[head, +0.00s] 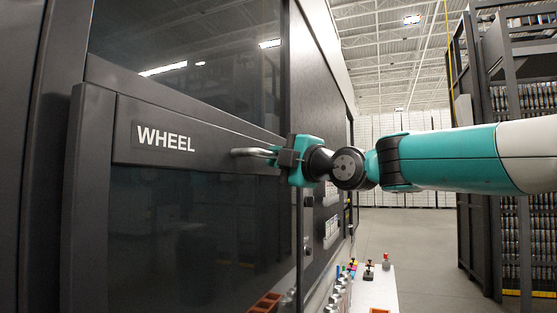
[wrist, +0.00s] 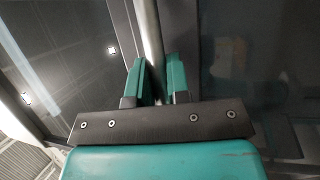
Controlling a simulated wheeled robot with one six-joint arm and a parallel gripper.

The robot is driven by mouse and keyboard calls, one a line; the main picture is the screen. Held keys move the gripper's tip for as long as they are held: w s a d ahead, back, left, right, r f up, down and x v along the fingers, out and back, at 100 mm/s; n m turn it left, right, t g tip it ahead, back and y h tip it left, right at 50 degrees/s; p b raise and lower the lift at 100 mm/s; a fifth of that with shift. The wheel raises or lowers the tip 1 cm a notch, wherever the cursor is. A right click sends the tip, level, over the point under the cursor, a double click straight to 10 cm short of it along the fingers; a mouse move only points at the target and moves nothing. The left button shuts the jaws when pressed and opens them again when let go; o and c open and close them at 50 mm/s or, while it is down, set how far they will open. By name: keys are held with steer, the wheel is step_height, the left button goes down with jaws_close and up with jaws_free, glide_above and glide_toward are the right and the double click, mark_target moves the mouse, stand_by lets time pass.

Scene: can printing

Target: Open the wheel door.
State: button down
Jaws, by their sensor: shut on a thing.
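The wheel door (head: 200,200) is a dark glass panel in a grey frame with a white "WHEEL" label, filling the left and middle of the head view. A silver bar handle (head: 250,152) sticks out from the frame's upper rail, right of the label. My teal and black gripper (head: 283,157) is shut on the handle near its right end. In the wrist view the handle (wrist: 149,40) runs down between the two teal fingers (wrist: 160,78). The fingers hide the handle's right end.
A dark panel with knobs and small labels (head: 331,225) continues the machine to the right. A white table (head: 378,285) with small colored items stands low beyond it. A dark rack (head: 480,170) is at far right. The grey floor (head: 425,250) between is clear.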

step_height(320, 180, down, 53)
steer(key=b, duration=5.2)
steer(key=shift+r, duration=0.2)
steer(key=c, duration=1.1)
jaws_free()
steer(key=shift+d, duration=0.1)
steer(key=v, duration=1.7)
steer(key=shift+s+f, duration=0.1)
steer(key=shift+s, duration=0.05)
